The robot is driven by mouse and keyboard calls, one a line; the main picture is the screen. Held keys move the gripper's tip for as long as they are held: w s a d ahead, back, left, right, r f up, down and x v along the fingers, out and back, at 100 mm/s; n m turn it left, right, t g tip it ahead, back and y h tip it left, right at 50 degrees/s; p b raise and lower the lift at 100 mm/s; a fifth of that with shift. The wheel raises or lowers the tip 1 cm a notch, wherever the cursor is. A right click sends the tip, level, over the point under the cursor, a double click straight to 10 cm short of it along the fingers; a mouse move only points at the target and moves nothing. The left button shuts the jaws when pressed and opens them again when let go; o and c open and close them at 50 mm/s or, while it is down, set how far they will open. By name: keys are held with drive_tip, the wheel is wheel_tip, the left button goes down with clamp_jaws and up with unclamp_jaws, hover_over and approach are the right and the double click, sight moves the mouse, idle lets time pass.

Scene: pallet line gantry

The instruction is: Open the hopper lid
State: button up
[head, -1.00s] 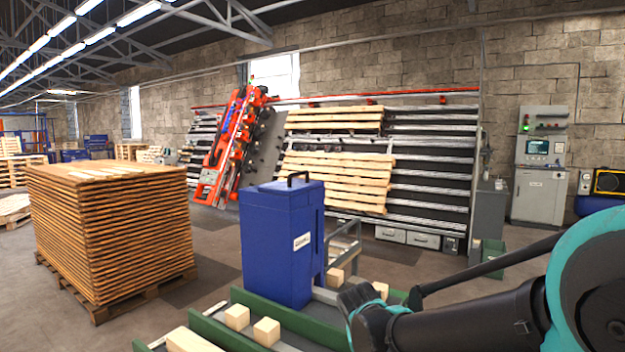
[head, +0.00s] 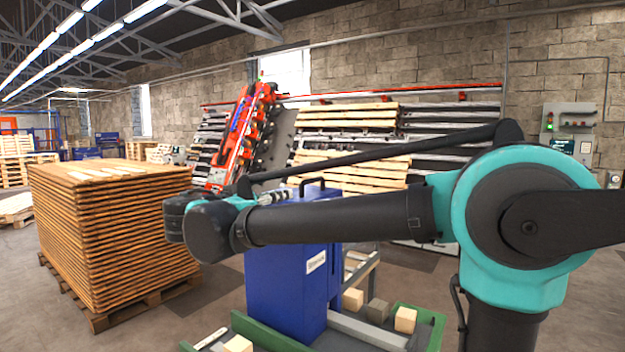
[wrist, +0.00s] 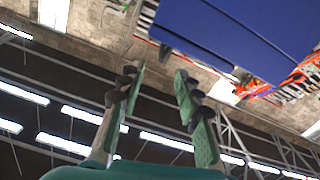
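The blue hopper (head: 290,290) stands upright at the centre of the head view, a white label on its side. Its black lid handle (head: 313,184) shows just above my arm. My arm crosses in front of the upper hopper and hides most of the lid; the lid looked shut a second ago. In the head view my wrist end is left of the hopper, and the fingers cannot be made out. In the wrist view my gripper (wrist: 159,76) is open with nothing between its fingers. The blue hopper (wrist: 225,35) fills the upper right there, apart from the fingertips.
Wooden blocks (head: 405,319) lie in green trays (head: 430,325) around the hopper's foot. A tall stack of boards (head: 110,225) on a pallet stands to the left. A red gantry machine (head: 240,135) and a slatted rack are behind. Floor shows between stack and hopper.

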drive_tip(key=x, duration=1.1)
drive_tip(key=a+r+x, duration=0.1)
drive_tip(key=x, duration=0.5)
drive_tip(key=shift+w+d+r, duration=0.1)
drive_tip(key=shift+w, duration=0.45)
drive_tip(key=shift+c, duration=0.3)
clamp_jaws()
